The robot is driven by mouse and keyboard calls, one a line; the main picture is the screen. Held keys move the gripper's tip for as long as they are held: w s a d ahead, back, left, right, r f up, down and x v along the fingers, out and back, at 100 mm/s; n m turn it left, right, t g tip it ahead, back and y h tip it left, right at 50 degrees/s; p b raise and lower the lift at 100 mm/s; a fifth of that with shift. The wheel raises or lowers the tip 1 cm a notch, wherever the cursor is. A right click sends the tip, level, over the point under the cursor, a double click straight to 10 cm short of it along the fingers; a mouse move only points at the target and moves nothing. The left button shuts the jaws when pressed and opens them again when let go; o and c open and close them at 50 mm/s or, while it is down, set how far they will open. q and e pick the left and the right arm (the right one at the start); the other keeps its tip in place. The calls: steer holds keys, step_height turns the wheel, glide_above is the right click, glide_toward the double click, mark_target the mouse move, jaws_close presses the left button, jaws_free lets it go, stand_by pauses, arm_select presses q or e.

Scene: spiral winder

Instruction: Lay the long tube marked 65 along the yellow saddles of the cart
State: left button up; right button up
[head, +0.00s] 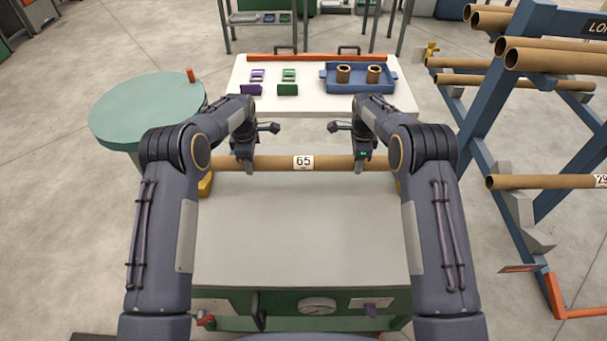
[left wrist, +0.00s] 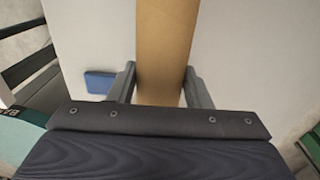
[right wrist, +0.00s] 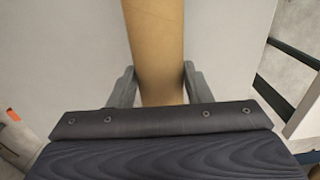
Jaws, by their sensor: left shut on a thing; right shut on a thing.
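The long cardboard tube marked 65 (head: 281,163) lies crosswise along the far edge of the cart's grey top (head: 300,230). Its white label faces me. My left gripper (head: 246,166) is shut on the tube left of the label, and my right gripper (head: 363,164) is shut on it right of the label. Both wrist views show the tube (left wrist: 165,45) (right wrist: 155,45) between the fingers. A yellow saddle (head: 205,185) shows below the tube at the left, and another (head: 398,186) is partly hidden by my right arm. I cannot tell whether the tube touches them.
A white table (head: 300,104) behind holds a blue tray (head: 330,84) with two short tube pieces and purple and green holders. A round green table (head: 140,108) stands at the left. A blue rack (head: 480,105) with several tubes, one marked 29, stands at the right.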

arm_select(q)
steer(key=shift+f, duration=0.1)
arm_select(e)
steer(key=shift+f, duration=0.1)
